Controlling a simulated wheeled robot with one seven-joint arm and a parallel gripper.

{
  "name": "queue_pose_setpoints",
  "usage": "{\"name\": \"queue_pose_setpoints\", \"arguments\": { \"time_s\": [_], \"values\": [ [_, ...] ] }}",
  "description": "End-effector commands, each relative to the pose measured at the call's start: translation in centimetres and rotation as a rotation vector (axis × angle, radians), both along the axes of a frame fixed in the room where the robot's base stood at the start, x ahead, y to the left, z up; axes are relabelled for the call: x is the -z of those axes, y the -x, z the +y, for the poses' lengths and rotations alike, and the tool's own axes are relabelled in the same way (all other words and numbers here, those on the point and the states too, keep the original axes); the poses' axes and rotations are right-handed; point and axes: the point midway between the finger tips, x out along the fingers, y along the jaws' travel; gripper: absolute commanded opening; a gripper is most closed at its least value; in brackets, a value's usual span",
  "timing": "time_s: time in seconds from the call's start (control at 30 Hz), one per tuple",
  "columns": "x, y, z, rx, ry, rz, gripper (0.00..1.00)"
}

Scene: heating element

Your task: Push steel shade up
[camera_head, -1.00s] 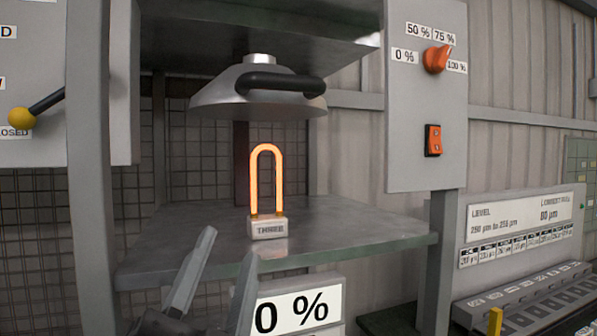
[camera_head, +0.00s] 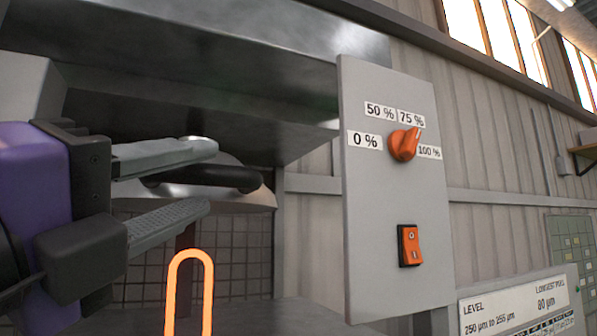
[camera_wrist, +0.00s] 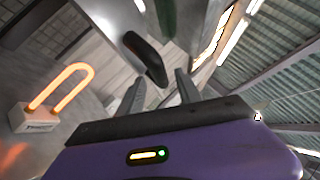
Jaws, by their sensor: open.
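The steel shade (camera_head: 240,197) hangs under the metal hood, above the glowing heating element (camera_head: 188,285). Its black handle (camera_head: 205,179) crosses its front. My gripper (camera_head: 208,178) is open, its two fingers pointing right; in the head view they overlap the shade's left part and the handle's left end. In the wrist view the black handle (camera_wrist: 145,58) lies just beyond the open fingertips of my gripper (camera_wrist: 160,85), and the element (camera_wrist: 62,85) glows at the left on its white base (camera_wrist: 30,120). Whether a finger touches the handle cannot be told.
A grey panel (camera_head: 380,260) right of the shade carries an orange knob (camera_head: 404,144) with percent labels and an orange switch (camera_head: 410,245). The metal hood (camera_head: 230,90) spans above the shade. The shelf (camera_head: 270,312) lies below.

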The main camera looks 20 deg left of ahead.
Motion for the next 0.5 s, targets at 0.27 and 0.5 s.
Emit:
{"name": "queue_pose_setpoints", "arguments": {
  "time_s": [0.27, 0.5],
  "values": [
    [-2.1, -3.9, -0.1, 0.002, 0.001, 0.0, 0.41],
    [-2.5, -5.5, -0.1, 0.0, 0.002, -0.001, 0.41]
  ]
}}
